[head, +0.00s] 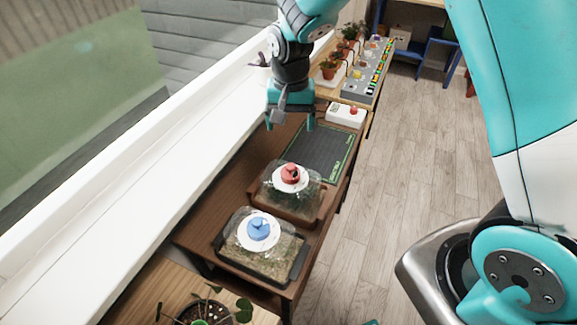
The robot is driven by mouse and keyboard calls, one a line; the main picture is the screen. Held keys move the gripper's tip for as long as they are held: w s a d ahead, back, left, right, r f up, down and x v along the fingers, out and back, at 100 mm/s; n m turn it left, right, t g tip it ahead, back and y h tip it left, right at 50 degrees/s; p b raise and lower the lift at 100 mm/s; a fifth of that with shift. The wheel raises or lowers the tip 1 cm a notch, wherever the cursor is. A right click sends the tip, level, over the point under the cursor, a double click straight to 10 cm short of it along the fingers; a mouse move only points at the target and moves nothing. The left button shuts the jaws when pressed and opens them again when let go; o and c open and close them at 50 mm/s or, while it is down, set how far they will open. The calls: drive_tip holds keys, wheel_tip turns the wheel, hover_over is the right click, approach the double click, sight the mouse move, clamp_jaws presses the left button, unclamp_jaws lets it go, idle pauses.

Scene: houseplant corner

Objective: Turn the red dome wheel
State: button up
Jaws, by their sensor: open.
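The red dome wheel (291,173) is a red knob on a white disc on top of a clear dome. The dome covers a brown tray (285,208) of greenery on the dark wooden table. My gripper (290,122) is open and empty, pointing down over the table beyond the red wheel, apart from it. A blue wheel (258,226) sits on a similar clear dome over a black tray (262,272), nearer than the red one.
A dark mat (322,150) lies behind the red-wheeled dome. A white box with a red button (346,114) stands behind the mat. Potted plants (330,69) and a grey panel with coloured parts (369,72) are farther back. A white window sill (130,190) runs along the left. Floor on the right is clear.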

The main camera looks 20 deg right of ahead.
sight(290, 165)
wheel_tip(290, 165, down, 17)
drive_tip(key=p, duration=0.3)
drive_tip(key=c, duration=0.9)
